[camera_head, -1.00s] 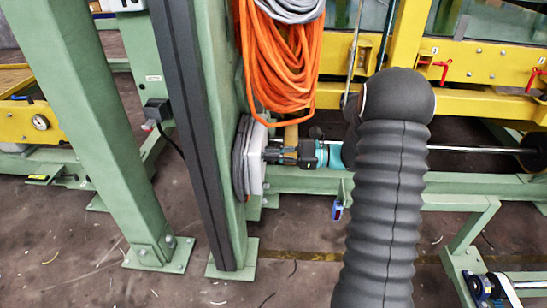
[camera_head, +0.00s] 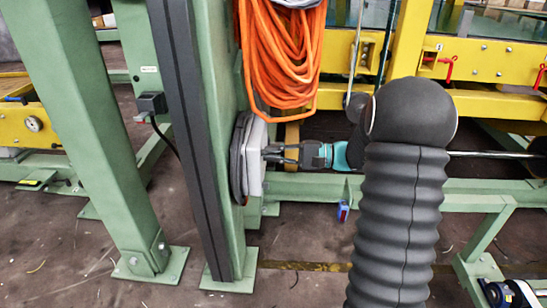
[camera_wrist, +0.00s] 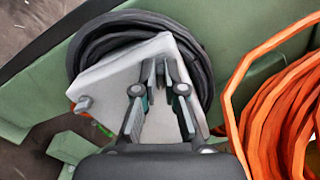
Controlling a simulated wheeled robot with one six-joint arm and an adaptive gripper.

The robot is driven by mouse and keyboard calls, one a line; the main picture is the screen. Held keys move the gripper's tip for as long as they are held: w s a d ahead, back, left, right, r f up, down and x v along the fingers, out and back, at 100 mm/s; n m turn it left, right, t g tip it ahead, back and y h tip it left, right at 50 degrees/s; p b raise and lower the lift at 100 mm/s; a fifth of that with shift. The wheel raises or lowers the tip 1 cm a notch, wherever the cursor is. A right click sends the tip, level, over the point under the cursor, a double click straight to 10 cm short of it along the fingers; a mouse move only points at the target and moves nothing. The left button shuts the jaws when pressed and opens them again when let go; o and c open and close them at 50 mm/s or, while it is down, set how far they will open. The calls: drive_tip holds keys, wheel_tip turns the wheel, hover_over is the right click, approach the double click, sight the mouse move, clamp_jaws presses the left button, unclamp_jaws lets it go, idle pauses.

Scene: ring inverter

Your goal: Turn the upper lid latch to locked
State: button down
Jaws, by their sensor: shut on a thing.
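A pale grey box lid (camera_wrist: 110,84) fills the middle of the wrist view, with a coil of black cable around it. In the head view the box (camera_head: 256,157) shows edge-on, fixed to the green post. My gripper (camera_wrist: 161,72) reaches the lid's upper part, its fingers close together on the upper lid latch. The fingers mostly hide that latch, so I cannot tell which way it points. A second grey latch (camera_wrist: 84,104) sticks out at the lid's lower left, apart from the fingers. In the head view my gripper (camera_head: 268,153) meets the lid from the right.
An orange cable coil (camera_head: 285,60) hangs above the box; it also shows close to the right of my gripper in the wrist view (camera_wrist: 285,120). Green posts (camera_head: 95,130) stand to the left. A yellow beam (camera_head: 480,103) runs behind my arm.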

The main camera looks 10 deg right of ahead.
drive_tip(key=shift+s+f+n, duration=0.1)
drive_tip(key=shift+f+n, duration=0.1)
drive_tip(key=shift+n, duration=2.1)
drive_tip(key=c, duration=1.3)
unclamp_jaws()
drive_tip(key=shift+o, duration=0.2)
drive_tip(key=shift+d, duration=0.1)
drive_tip(key=v, duration=1.1)
drive_tip(key=shift+d, duration=0.35)
drive_tip(key=shift+s, duration=0.15)
